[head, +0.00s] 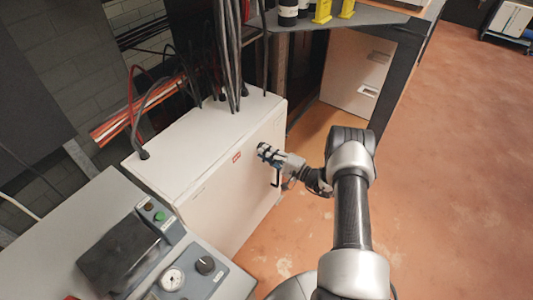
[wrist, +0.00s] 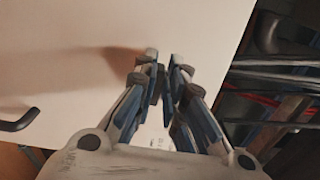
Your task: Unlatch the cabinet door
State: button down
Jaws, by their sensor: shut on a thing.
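The cabinet (head: 218,185) is a pale box with a small red label (head: 236,157) on its door face. A black bar handle (head: 277,177) stands out from the door, and it also shows at the left edge of the wrist view (wrist: 17,122). My gripper (head: 265,151) is at the upper part of the door face, just above and left of the handle. In the wrist view its two blue-and-grey fingers (wrist: 166,72) are close together against the pale door. They are shut on a small latch, which the fingertips almost wholly hide.
Black cables (head: 228,60) run down to the cabinet top. A grey control console (head: 175,255) with a gauge and knobs stands at the front left. A table (head: 385,18) is behind the cabinet. Open reddish floor (head: 455,150) lies to the right.

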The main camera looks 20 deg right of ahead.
jog(key=shift+f+n, duration=0.1)
jog(key=shift+n, duration=0.4)
jog(key=c, duration=1.7)
grip_release()
jog(key=shift+o, duration=0.2)
jog(key=v, duration=1.2)
